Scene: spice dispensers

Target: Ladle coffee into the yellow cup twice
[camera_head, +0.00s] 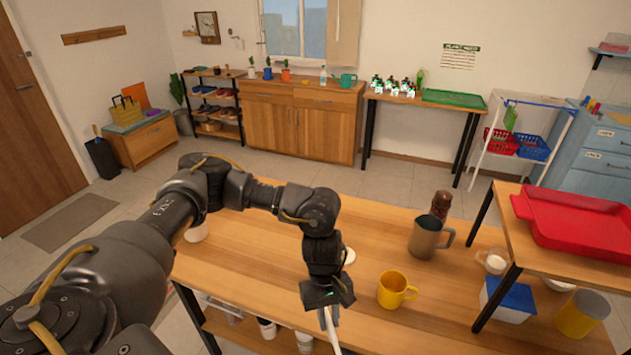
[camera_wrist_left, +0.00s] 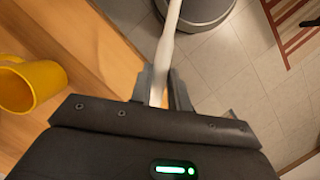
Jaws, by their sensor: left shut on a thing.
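The yellow cup (camera_head: 391,291) stands upright on the wooden table (camera_head: 240,255), its handle to the right. It also shows at the left edge of the left wrist view (camera_wrist_left: 40,84). My left gripper (camera_head: 329,312) is to the left of the cup and apart from it. It is shut on a white handle (camera_head: 332,337), likely the ladle's, which also shows between the fingers in the left wrist view (camera_wrist_left: 167,50). The far end of this handle is out of view. No coffee can be made out. My right gripper is not in view.
A metal mug (camera_head: 425,239) and a brown bottle (camera_head: 441,206) stand behind the cup. A glass jar (camera_head: 493,262) and a blue-lidded box (camera_head: 510,298) are to the right, near a raised shelf with a red tray (camera_head: 575,228). A round grey container (camera_wrist_left: 205,12) is beyond the table edge.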

